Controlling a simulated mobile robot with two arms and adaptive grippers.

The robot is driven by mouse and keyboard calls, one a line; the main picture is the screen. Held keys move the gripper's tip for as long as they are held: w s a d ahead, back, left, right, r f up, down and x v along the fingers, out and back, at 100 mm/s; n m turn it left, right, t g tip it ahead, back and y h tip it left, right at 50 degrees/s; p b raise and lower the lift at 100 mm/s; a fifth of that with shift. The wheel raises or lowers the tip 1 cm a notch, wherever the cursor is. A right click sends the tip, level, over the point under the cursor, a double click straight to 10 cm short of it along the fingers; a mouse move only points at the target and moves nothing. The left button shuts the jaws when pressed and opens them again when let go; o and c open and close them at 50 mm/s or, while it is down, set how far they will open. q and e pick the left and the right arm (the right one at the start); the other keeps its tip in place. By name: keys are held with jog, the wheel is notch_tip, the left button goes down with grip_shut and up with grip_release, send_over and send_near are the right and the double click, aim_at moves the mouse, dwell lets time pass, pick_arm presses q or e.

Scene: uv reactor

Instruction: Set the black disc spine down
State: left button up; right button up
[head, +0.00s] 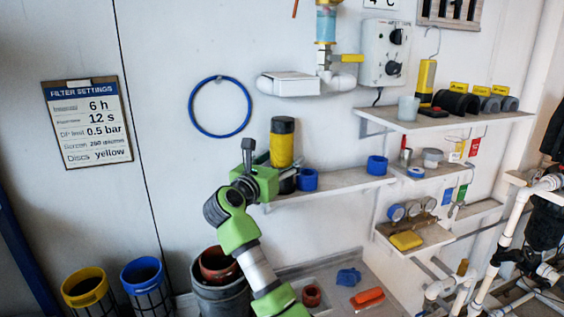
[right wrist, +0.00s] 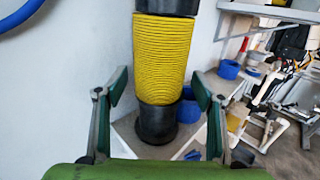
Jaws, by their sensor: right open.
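A disc spine (head: 282,142) with a yellow ribbed middle and black ends stands upright on the middle wall shelf. My right gripper (head: 264,168) is at its lower part and hides some of it. In the right wrist view the spine (right wrist: 162,55) stands between the lines of my two open fingers (right wrist: 160,88), with a gap on each side. Its black lower end (right wrist: 157,123) rests on the shelf. I cannot tell how deep it is between the fingers. No fully black spine is clear to me. My left gripper is not in view.
Blue cups (head: 307,180) stand right of the spine on the shelf (head: 340,182). Black cylinders (head: 456,103) lie on the upper shelf. A blue ring (head: 190,107) hangs on the wall. Several bins (head: 142,272) stand at the lower left. The shelf between the cups is clear.

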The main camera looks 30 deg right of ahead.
jog(key=b+v, duration=0.4)
jog(key=v, duration=0.7)
jog(key=shift+a, duration=0.2)
jog(key=shift+f, duration=0.1)
